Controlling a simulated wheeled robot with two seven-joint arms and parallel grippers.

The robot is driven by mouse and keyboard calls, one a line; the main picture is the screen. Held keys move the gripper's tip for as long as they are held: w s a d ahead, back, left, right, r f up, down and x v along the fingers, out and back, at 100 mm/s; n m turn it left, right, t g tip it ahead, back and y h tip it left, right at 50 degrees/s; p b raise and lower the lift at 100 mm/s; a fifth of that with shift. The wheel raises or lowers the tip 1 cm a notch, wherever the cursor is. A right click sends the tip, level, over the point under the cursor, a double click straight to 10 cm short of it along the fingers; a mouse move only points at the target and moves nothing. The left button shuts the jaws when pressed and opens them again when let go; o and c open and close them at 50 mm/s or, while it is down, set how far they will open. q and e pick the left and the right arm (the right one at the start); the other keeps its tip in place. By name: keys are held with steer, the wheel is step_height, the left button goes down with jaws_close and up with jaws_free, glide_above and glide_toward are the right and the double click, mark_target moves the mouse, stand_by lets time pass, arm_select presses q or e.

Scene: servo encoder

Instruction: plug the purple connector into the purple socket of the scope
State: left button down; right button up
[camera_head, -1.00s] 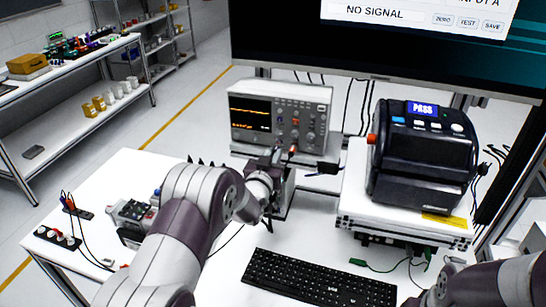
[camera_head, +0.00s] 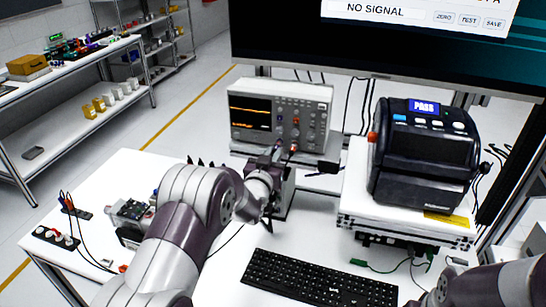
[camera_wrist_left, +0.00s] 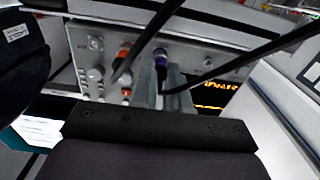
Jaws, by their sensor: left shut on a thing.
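The grey scope (camera_head: 280,112) stands at the back of the table, its lit screen on the left and its knobs and sockets on the right. My left gripper (camera_head: 279,154) is close in front of the lower part of its panel. In the left wrist view its grey fingers (camera_wrist_left: 158,88) are shut on the purple connector (camera_wrist_left: 161,54), which has a dark cable. The connector's front end is at or very close to the panel. I cannot tell whether it is seated, and the purple socket is hidden behind it. My right gripper is out of view; only its arm shows at lower right.
A black label printer (camera_head: 424,155) stands on a white box to the right. A keyboard (camera_head: 318,280) lies in front. The monitor (camera_head: 400,60) hangs behind.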

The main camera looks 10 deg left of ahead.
arm_select(q)
steer(key=shift+w, duration=0.3)
steer(key=shift+r, duration=0.1)
stand_by(0.3)
steer(key=c, duration=1)
jaws_free()
steer(key=shift+c, duration=0.2)
steer(key=s+b, duration=0.4)
steer(key=s, duration=0.9)
steer(key=s+a+f+g, duration=0.1)
steer(key=s+f+g, duration=0.6)
steer(key=f, duration=0.5)
steer(key=s+d+g, duration=0.1)
steer(key=s+g, duration=0.8)
steer(key=s, duration=0.8)
steer(key=shift+s+f+g+y, duration=0.2)
steer(key=shift+f+g+y, duration=0.1)
steer(key=shift+f, duration=0.05)
